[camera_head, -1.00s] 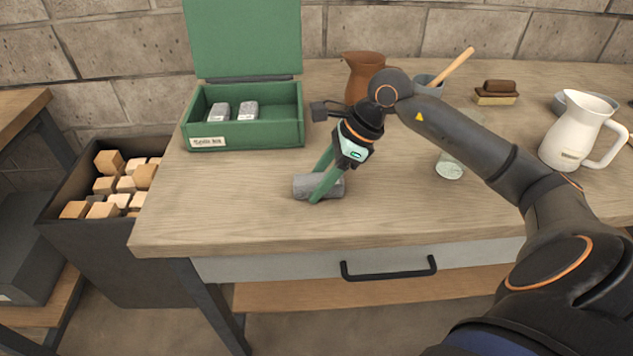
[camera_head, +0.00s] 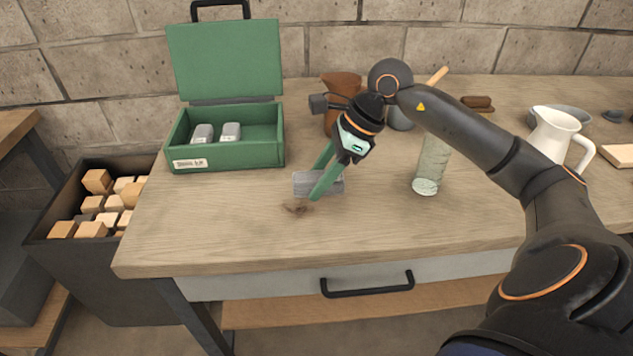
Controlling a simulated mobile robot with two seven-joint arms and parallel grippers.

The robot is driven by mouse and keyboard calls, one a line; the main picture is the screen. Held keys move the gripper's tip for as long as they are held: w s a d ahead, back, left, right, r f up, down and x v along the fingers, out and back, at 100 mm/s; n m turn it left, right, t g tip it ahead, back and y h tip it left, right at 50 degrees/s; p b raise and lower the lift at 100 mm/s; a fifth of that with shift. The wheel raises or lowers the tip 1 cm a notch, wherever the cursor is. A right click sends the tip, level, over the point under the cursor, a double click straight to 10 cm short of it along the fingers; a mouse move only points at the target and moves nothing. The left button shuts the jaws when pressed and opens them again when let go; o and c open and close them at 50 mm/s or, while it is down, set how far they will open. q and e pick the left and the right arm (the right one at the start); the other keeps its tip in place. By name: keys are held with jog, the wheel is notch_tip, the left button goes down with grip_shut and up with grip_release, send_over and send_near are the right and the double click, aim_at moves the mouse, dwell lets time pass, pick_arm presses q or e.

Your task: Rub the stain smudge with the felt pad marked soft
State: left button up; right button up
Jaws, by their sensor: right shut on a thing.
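My right gripper (camera_head: 318,185) is shut on a grey felt pad (camera_head: 302,181). It holds the pad at or just above the wooden bench top; I cannot tell if they touch. No mark can be read on this pad. A brown stain smudge (camera_head: 296,209) shows on the bench just in front of the pad, towards the near edge. Two more grey pads, one on the left (camera_head: 202,133) and one on the right (camera_head: 230,131), lie in the open green box (camera_head: 225,156). My left gripper is not in view.
A brown jug (camera_head: 341,90) is behind the gripper, and a white pitcher (camera_head: 552,135) is at the right. A dark bin (camera_head: 95,265) of wooden blocks stands left of the bench. The front left bench top is clear.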

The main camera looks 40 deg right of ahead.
notch_tip(320, 180, up, 2)
jog(key=shift+r+p, duration=0.25)
jog(key=shift+p, duration=0.3)
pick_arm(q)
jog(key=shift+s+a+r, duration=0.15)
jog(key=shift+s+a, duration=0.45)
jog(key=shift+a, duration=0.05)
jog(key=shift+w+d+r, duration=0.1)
pick_arm(e)
jog(key=shift+a, duration=0.1)
